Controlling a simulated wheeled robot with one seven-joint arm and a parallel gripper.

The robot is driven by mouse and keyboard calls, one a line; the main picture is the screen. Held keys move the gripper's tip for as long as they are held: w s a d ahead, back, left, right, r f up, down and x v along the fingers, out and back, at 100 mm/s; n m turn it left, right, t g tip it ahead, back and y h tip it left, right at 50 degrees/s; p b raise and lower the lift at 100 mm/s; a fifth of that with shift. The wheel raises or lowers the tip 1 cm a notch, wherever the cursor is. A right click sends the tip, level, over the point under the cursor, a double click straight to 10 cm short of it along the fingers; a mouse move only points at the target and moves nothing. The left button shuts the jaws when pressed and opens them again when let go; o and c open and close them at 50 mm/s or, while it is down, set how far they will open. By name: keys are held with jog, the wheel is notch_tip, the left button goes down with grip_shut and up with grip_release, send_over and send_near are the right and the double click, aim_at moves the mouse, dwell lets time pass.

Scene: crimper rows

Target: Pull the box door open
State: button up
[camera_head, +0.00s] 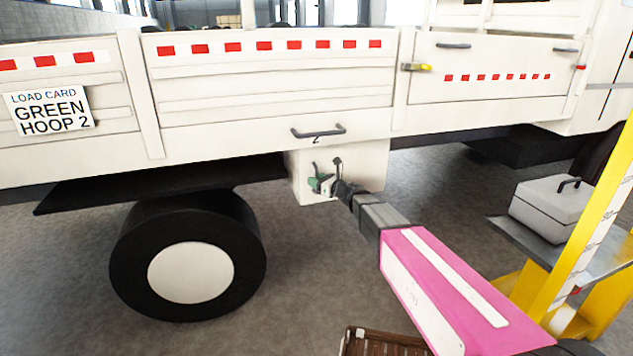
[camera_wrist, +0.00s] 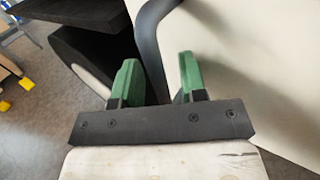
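The white box (camera_head: 372,165) hangs under the truck bed, right of the wheel. I see no open gap at its front face, which carries a dark handle (camera_head: 338,163). In the wrist view the handle (camera_wrist: 150,42) is a curved dark bar beside the cream box face (camera_wrist: 250,60). My gripper (camera_head: 321,184) is at the handle in the head view. In the wrist view its green fingers (camera_wrist: 159,77) are apart, with the bar passing between them. I cannot tell whether either finger touches it. The lower end of the bar is hidden behind the gripper's body.
A black wheel (camera_head: 225,258) is left of the box. A grey case (camera_head: 548,212) sits on a stand at right, beside a yellow post (camera_head: 590,230). Grey floor lies below.

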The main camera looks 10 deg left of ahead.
grip_shut()
jog(key=shift+s+d, duration=0.1)
